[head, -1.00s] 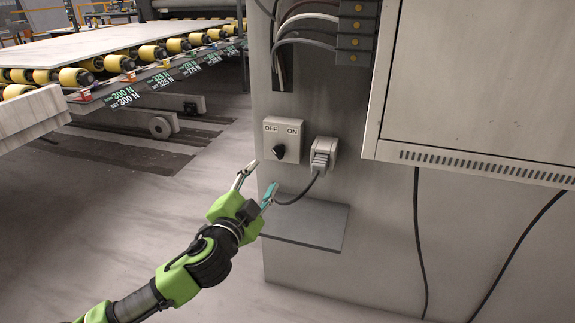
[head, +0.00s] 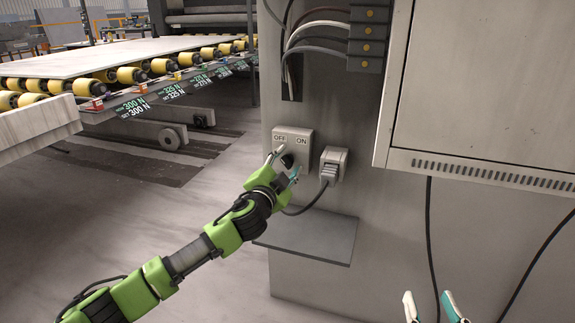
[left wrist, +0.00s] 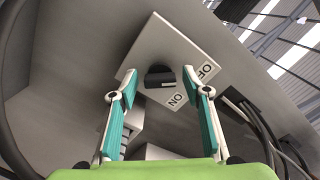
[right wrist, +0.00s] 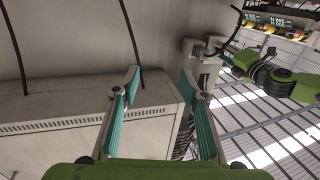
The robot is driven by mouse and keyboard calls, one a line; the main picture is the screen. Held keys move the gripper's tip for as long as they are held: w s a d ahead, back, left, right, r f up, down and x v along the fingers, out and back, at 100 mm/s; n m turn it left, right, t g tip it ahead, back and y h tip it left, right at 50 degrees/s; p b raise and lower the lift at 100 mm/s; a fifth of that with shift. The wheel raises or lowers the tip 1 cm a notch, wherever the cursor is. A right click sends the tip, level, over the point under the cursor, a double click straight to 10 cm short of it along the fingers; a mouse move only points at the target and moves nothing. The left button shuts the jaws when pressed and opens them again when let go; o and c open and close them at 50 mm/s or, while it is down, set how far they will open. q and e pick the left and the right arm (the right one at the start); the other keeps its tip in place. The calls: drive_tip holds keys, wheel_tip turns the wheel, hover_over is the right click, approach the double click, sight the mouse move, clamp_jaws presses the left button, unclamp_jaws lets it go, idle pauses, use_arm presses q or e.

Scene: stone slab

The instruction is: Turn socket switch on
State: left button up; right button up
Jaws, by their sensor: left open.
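The switch box (head: 306,143) is a grey plate on the cabinet face, marked OFF on the left and ON on the right. Its black rotary knob (left wrist: 160,77) shows in the left wrist view between my left fingertips. In the head view my left gripper (head: 286,163) is open in front of the box and partly covers the knob. I cannot tell whether the fingers touch the knob or exactly where it points. My right gripper (head: 428,297) is open and empty at the bottom edge of the head view, away from the switch; it also shows in the right wrist view (right wrist: 161,78).
A grey plug socket (head: 334,164) with a cable sits right of the switch. A small shelf (head: 318,238) juts out below. A large cabinet box (head: 480,95) projects at the right, with cables hanging beneath. A roller conveyor (head: 130,75) stands at the left.

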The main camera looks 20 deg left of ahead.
use_arm(q)
drive_tip(key=shift+w, duration=0.15)
drive_tip(key=c, duration=1.1)
